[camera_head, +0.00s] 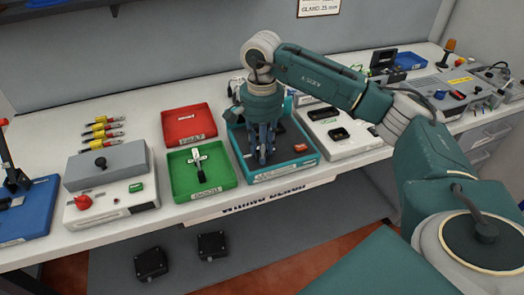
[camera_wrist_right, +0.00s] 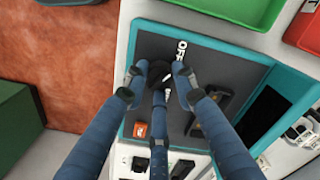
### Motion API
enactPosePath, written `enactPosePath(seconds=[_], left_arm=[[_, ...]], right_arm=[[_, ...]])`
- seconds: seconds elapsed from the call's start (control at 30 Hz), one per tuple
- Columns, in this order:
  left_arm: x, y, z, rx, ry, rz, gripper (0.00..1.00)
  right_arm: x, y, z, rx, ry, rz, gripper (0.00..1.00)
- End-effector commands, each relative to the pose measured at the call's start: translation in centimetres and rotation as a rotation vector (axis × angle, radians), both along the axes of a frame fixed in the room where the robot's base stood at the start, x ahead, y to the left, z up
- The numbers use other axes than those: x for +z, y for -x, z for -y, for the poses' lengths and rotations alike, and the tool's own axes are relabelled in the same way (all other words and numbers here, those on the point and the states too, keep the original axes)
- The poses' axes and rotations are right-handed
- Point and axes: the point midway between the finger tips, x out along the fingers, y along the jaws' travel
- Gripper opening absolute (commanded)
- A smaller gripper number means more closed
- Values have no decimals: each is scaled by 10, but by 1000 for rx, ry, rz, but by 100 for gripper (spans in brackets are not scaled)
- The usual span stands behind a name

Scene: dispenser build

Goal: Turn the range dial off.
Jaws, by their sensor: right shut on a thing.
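I cannot read which mark the dial points to. My left gripper is out of view.
An orange-red piece (camera_head: 301,147) sits on the same panel, right of my gripper. A green tray (camera_head: 183,191) and a red tray (camera_head: 189,127) stand to the left. A white unit (camera_head: 359,140) stands close on the right. Two black boxes (camera_head: 150,263) lie below the bench.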

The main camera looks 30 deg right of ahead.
Motion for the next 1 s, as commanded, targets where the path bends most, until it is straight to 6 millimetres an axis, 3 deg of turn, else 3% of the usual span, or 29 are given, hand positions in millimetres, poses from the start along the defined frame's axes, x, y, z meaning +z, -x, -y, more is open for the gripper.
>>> enactPosePath(seconds=[0.63, 0.67, 0.73, 1.0], left_arm=[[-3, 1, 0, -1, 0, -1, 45], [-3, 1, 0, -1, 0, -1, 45], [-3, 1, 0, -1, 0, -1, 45], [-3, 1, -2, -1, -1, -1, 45]], right_arm=[[2, -1, 1, 55, 0, 6, 0], [2, -2, 1, 55, 0, 6, 28], [2, -1, 1, 55, 0, 6, 42], [1, -1, 0, 54, 0, 2, 45]])
